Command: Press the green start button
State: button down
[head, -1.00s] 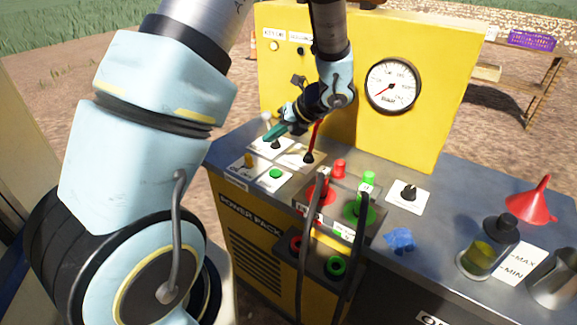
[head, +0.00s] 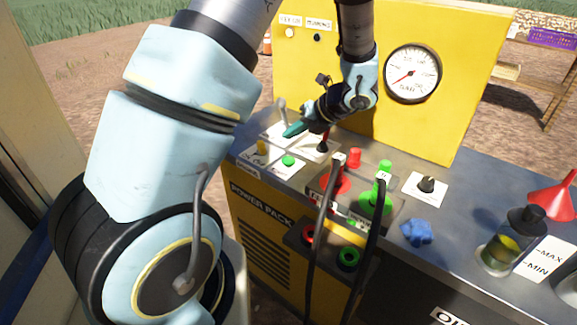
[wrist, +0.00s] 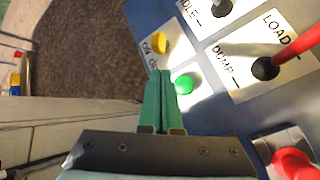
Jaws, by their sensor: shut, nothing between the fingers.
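The green start button (head: 288,160) is a small round green cap on a white plate on the grey top of the yellow power pack. In the wrist view the button (wrist: 184,84) lies just beyond and slightly right of the fingertips. My gripper (head: 287,131) has teal fingers that are shut together with nothing between them. In the wrist view the gripper (wrist: 160,77) points toward the button plate, and the button is fully visible. In the head view the fingers appear above and behind the button, apart from it.
A yellow switch (wrist: 160,42) sits beside the button. A red-handled lever (wrist: 264,68) marked LOAD and DUMP stands to its right. Red and green couplings with black hoses (head: 376,203) stand nearby. A gauge (head: 412,74) is on the yellow back panel.

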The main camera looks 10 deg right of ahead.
aim_at(291, 160)
notch_tip(291, 160, down, 3)
jog(key=shift+f+b, duration=0.2)
jog(key=shift+b, duration=0.95)
jog(key=shift+f+b, duration=0.3)
jog(key=shift+f, duration=0.55)
jog(key=shift+f, duration=0.1)
jog(key=shift+f, duration=0.3)
jog(key=shift+f+b, duration=0.35)
jog(key=shift+f, duration=0.25)
dwell(0.9)
jog(key=shift+r, duration=0.1)
jog(key=shift+r+p, duration=0.95)
jog(key=shift+p, duration=0.1)
